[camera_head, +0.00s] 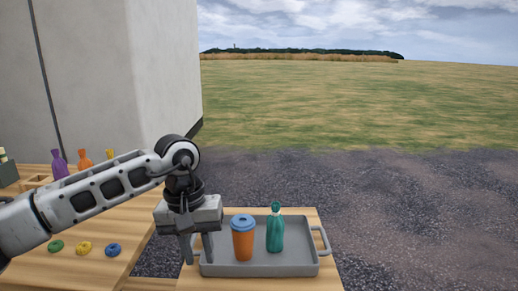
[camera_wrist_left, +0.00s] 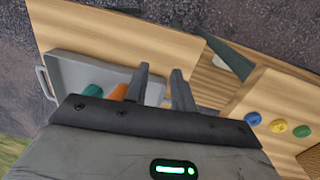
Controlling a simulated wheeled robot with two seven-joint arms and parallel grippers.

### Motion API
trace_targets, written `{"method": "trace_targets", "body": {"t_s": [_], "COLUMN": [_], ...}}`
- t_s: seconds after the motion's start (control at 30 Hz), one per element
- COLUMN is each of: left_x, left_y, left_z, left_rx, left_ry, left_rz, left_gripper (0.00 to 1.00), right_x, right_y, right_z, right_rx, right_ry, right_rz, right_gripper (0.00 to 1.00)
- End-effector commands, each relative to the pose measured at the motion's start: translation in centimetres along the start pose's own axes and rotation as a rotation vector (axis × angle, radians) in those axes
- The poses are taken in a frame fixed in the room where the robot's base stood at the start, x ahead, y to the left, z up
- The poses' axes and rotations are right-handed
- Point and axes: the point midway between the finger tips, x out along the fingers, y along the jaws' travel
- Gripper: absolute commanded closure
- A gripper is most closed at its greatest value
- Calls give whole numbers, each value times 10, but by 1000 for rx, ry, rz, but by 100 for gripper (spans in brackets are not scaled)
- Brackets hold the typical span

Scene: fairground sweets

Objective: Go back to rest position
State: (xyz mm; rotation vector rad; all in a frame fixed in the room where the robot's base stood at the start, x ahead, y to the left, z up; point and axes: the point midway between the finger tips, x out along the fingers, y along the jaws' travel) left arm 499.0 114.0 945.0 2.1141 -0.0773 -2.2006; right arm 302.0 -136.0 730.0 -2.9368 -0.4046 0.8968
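My left gripper (camera_head: 198,252) is open and points down at the left end of the grey tray (camera_head: 225,269), beside the orange cup. Its two fingers (camera_wrist_left: 160,82) also show apart in the left wrist view, with nothing between them. The orange cup with a blue lid (camera_head: 243,238) stands upright in the tray, just right of the gripper and apart from it. A teal bottle (camera_head: 275,232) stands upright in the tray, right of the cup. In the left wrist view the tray (camera_wrist_left: 90,65) is partly hidden by the gripper. My right gripper is not in view.
Green (camera_head: 56,246), yellow (camera_head: 84,248) and blue (camera_head: 113,249) rings lie on the left wooden counter (camera_head: 95,270). Purple (camera_head: 59,166) and orange (camera_head: 84,160) bottles stand behind my arm. A gap separates this counter from the tray's table (camera_head: 300,283). Open gravel lies to the right.

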Motion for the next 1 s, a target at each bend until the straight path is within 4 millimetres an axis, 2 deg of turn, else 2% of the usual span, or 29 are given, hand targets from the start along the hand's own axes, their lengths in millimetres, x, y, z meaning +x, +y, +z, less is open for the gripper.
{"method": "trace_targets", "body": {"t_s": [0.1, 0.17, 0.33, 0.43, 0.53, 0.6, 0.67, 0.77, 0.83, 0.87, 0.9, 0.97, 1.0], "left_x": [23, 32, 51, 48, 24, 3, -11, -20, -11, -3, 12, 41, 64], "left_y": [32, 49, 110, 155, 190, 200, 199, 177, 150, 137, 117, 86, 64], "left_z": [20, 31, 76, 112, 138, 143, 137, 115, 97, 91, 84, 78, 80], "left_rx": [-50, -85, -255, -454, -743, -973, -1177, -1516, -1738, 1663, 1534, 1328, 1188], "left_ry": [-76, -122, -337, -583, -938, -1227, -1494, -1976, -2339, 2280, 2161, 1976, 1849], "left_rz": [139, 215, 490, 712, 932, 1047, 1115, 1157, 1130, -1004, -832, -600, -463], "left_gripper": [75, 75, 75, 75, 75, 75, 75, 75, 75, 75, 75, 75, 75], "right_x": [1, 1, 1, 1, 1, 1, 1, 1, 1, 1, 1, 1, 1], "right_y": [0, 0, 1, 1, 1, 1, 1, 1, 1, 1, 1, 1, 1], "right_z": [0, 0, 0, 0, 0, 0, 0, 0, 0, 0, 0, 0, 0], "right_rx": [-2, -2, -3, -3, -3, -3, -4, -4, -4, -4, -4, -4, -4], "right_ry": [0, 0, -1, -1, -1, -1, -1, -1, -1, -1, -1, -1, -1], "right_rz": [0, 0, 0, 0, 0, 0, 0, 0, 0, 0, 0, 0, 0], "right_gripper": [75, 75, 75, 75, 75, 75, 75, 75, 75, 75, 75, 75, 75]}}
